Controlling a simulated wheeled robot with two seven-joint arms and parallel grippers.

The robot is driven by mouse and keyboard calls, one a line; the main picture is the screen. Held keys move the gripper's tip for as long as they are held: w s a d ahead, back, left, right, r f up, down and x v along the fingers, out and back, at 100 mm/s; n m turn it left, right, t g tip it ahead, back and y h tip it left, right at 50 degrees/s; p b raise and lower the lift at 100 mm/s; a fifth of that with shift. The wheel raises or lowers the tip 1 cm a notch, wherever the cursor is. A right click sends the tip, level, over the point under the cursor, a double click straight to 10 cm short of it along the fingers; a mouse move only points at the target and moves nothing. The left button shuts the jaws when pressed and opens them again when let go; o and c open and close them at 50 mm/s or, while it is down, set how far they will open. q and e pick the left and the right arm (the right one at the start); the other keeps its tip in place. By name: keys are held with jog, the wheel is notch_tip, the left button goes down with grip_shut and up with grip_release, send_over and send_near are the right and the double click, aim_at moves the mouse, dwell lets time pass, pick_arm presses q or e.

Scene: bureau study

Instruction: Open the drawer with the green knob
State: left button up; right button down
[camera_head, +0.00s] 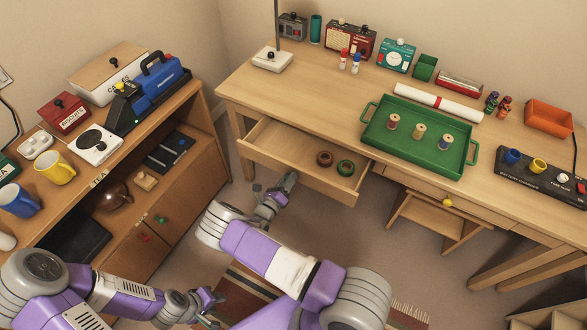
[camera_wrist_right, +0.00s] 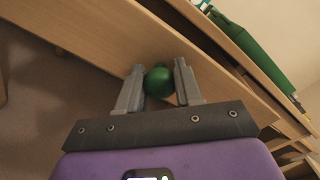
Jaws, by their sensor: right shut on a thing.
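The desk drawer (camera_head: 285,143) at the left of the desk stands pulled out, with its inside open to view. My right gripper (camera_head: 290,180) is at the drawer's front. In the right wrist view the green knob (camera_wrist_right: 158,83) sits between the two fingers of my right gripper (camera_wrist_right: 159,86), which is shut on it. The drawer front (camera_wrist_right: 110,40) is just beyond the fingers. In the head view my right gripper hides the knob. My left gripper (camera_head: 211,304) is open and empty, low over the floor, apart from the drawer.
The drawer holds a brown ring (camera_head: 325,158) and a green ring (camera_head: 345,168). Another desk drawer has a yellow knob (camera_head: 447,202). A green tray (camera_head: 420,137) with spools stands on the desk. A wooden cabinet (camera_head: 185,165) stands at the left; a stool (camera_head: 435,222) is under the desk.

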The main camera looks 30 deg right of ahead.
jog(key=shift+r+v, duration=0.2)
jog(key=shift+v, duration=0.95)
jog(key=shift+w+a, duration=0.15)
jog(key=shift+w, duration=0.05)
jog(key=c, duration=1)
grip_release()
jog(key=shift+o, duration=1.3)
jog(key=shift+s+f, duration=0.1)
jog(key=p+v, duration=0.1)
jog(key=v, duration=0.6)
jog(key=shift+a, duration=0.2)
jog(key=shift+s, duration=0.15)
